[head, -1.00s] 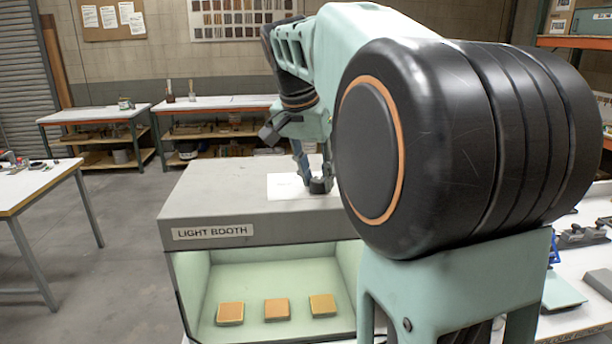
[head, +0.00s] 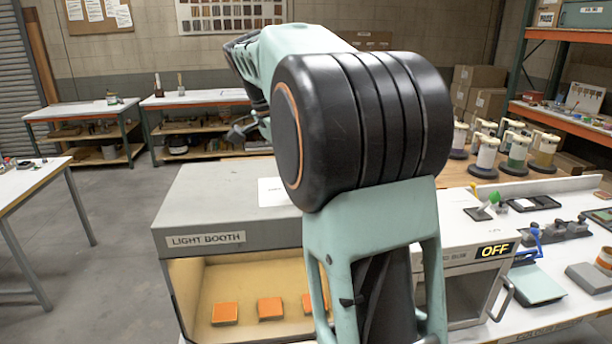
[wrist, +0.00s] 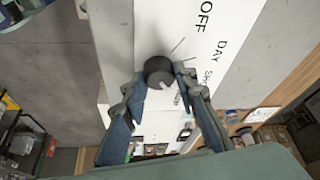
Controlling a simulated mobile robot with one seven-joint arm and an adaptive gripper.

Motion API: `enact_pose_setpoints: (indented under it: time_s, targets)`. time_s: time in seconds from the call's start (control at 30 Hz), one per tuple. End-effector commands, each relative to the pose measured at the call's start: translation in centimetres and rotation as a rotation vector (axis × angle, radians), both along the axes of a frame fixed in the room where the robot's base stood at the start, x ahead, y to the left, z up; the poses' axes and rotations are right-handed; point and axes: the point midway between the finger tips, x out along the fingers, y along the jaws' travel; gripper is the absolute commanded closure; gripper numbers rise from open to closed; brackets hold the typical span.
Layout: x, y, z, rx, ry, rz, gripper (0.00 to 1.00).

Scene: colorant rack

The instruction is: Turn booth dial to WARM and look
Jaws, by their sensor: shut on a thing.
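The light booth (head: 215,190) is a grey box with an open front; its inside (head: 195,280) glows warm yellow. Three orange-looking tiles (head: 270,308) lie in it, the right one partly behind my arm. The black booth dial (wrist: 156,66) stands on a white label plate in the wrist view. OFF and DAY are readable; lower labels are too small or covered by a finger. The dial's pale mark points down and slightly right, toward the lower labels. My gripper (wrist: 160,79) is shut on the dial, one finger on each side. In the head view my arm hides the dial.
A small cabinet with an OFF display (head: 494,250) stands right of the booth. A pale green board (head: 535,284) and other tools lie on the right bench. Several handled containers (head: 518,150) stand behind. Open floor (head: 110,270) lies to the left.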

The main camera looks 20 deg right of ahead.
Motion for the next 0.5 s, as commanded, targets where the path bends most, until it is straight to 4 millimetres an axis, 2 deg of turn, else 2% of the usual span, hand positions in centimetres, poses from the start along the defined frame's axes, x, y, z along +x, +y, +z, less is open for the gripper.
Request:
enact_pose_setpoints:
  time_s: [0.5]
  targets:
    - [0.11, 0.0, 0.1, 0.0, -0.003, -0.112, 0.98]
